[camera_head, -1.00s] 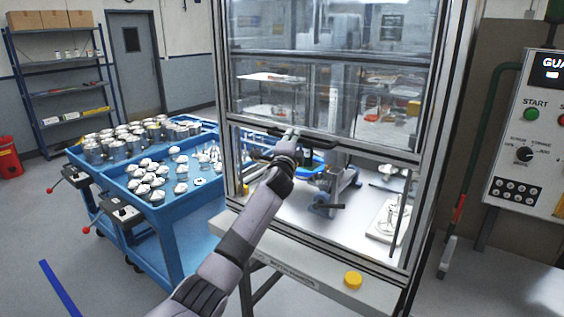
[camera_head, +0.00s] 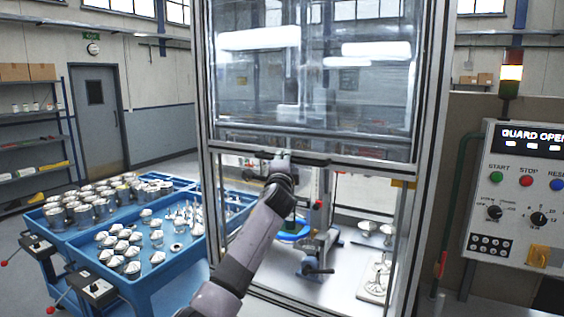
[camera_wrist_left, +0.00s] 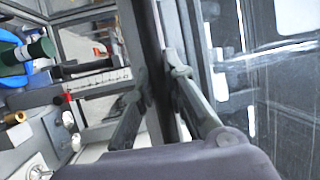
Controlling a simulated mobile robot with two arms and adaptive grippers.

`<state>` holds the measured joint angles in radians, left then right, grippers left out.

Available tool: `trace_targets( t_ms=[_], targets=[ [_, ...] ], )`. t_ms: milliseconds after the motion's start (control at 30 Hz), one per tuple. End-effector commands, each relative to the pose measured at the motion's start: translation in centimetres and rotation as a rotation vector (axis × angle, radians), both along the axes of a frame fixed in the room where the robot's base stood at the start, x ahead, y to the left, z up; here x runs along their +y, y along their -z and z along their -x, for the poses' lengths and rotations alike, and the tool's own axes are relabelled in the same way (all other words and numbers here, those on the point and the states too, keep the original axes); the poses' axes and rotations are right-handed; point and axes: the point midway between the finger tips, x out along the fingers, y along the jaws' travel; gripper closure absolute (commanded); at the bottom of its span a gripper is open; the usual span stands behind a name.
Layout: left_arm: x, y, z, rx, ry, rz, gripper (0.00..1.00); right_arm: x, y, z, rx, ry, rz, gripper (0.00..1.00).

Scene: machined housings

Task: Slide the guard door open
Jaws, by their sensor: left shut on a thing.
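The guard door (camera_head: 312,85) is a clear sliding panel with a dark handle bar along its lower edge. It stands raised in its metal frame, with an open gap below it. My left gripper (camera_head: 281,160) is shut on the door's handle (camera_head: 305,159) at the bottom edge. In the left wrist view the gripper's fingers (camera_wrist_left: 160,85) lie on either side of the dark bar, with the clear panel (camera_wrist_left: 285,75) to the right. My right gripper is not in view.
Inside the enclosure, a fixture with a handle (camera_head: 317,262) and metal parts (camera_head: 373,285) stand on a light bed. A blue cart (camera_head: 160,283) with many parts is at left. The control panel (camera_head: 522,195) at right reads "GUARD OPEN".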

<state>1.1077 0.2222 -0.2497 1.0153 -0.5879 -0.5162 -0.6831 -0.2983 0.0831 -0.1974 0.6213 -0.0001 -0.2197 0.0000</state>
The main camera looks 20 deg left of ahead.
Motion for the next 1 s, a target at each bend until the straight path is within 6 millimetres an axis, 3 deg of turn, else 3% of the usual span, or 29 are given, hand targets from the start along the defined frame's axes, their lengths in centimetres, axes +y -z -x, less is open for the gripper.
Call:
trace_targets(
  t_ms=[167, 200, 500, 833, 1000],
  targets=[
    [0.1, -0.1, 0.0, -0.002, -0.002, 0.002, 1.0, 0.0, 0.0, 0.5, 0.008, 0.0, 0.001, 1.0],
    [0.1, -0.1, 0.0, -0.002, -0.002, 0.002, 0.85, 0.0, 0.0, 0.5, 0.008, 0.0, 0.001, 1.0],
    [0.0, 0.0, 0.0, 0.0, -0.001, 0.001, 0.67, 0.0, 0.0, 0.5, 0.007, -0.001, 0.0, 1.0],
    [0.0, 0.1, 0.2, 0.0, 0.0, 0.0, 0.67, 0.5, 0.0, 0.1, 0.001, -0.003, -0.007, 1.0],
    [-0.4, 0.3, 1.3, -0.002, 0.0, -0.002, 0.67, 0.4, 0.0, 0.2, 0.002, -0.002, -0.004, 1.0]
  ],
)
